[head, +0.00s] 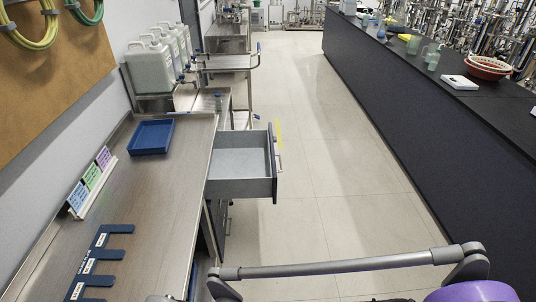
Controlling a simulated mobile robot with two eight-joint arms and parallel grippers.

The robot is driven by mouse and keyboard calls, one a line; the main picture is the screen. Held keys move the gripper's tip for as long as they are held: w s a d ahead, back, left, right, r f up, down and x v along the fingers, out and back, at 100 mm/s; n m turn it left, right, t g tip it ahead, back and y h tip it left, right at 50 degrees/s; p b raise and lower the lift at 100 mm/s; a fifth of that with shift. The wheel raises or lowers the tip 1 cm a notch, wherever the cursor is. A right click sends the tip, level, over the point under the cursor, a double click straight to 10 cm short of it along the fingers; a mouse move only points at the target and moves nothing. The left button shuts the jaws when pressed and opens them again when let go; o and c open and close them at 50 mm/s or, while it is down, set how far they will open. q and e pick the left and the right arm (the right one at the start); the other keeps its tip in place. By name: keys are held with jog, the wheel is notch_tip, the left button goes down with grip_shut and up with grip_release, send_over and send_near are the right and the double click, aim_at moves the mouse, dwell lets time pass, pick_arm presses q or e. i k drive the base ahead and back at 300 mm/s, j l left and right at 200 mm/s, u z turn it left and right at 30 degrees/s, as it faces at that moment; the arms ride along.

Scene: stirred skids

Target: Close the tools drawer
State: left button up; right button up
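The open drawer (240,187) sticks out to the right from under the steel-topped bench (165,215) at the left. Its grey inside looks empty in the part that shows. The drawer's dark front (271,160) faces right and carries a bar handle (279,161). No label that reads "tools" can be made out on it. Neither of my grippers shows in the head view, and nothing touches the drawer.
A blue tray (152,137), colored cards (92,181) and a dark blue slotted rack (99,262) lie on the bench. White jugs (151,66) stand behind. The floor aisle (335,165) is clear up to the long dark counter (430,100) at the right.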

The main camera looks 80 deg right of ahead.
aim_at(243, 164)
jog(key=k+l, duration=0.65)
jog(key=k+l+z, duration=0.25)
jog(key=z, duration=0.15)
jog(key=k+l+z, duration=0.2)
jog(key=z, duration=0.2)
jog(key=l+z, duration=0.1)
jog(key=z, duration=1.25)
jog(key=i+l, duration=0.1)
jog(key=i, duration=0.5)
jog(key=i+l+u, duration=0.1)
jog(key=i, duration=0.55)
